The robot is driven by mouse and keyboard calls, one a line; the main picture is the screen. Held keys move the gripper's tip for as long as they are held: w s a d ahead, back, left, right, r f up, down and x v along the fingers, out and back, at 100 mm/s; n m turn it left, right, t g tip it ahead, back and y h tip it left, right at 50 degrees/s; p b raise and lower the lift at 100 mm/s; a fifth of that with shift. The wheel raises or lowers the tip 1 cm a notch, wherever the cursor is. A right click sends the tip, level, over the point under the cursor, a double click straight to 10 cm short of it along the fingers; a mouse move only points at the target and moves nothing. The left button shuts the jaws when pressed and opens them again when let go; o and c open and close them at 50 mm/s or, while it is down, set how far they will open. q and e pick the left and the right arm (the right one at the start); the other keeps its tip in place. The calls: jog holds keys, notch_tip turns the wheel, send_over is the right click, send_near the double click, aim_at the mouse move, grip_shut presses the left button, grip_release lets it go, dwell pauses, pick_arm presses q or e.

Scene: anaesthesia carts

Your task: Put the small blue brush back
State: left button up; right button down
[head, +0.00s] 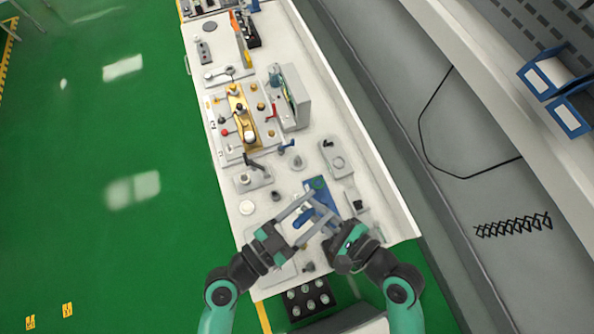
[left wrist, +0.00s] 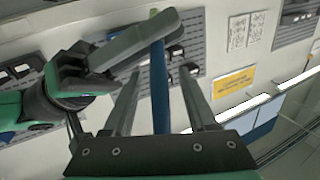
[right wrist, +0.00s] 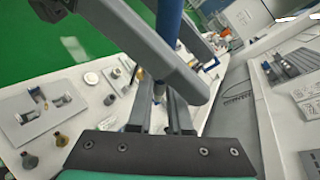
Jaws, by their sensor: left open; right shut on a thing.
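The small blue brush shows as a blue handle (left wrist: 159,88) in the left wrist view, between the spread fingers of my left gripper (left wrist: 160,78). My left gripper is open around the handle. My right gripper (left wrist: 140,42) crosses at the handle's upper end and is shut on it. In the right wrist view the handle (right wrist: 168,20) passes behind a grey finger, so part of it is hidden. In the head view both grippers meet over the near part of the table, beside a blue tray (head: 316,184) with a green ring. The brush's bristles cannot be made out.
The long white table (head: 230,170) carries fixtures, including a gold-plated one (head: 240,115) and a grey box (head: 295,98) farther back. A black rack (head: 308,298) stands at the near end. Blue bins (head: 568,115) are on the right. Green floor is open at left.

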pick_arm(q)
jog(key=shift+w+d, duration=0.25)
jog(key=shift+d, duration=0.05)
grip_shut()
pick_arm(e)
jog(key=c, duration=0.8)
grip_release()
jog(key=shift+o, duration=0.2)
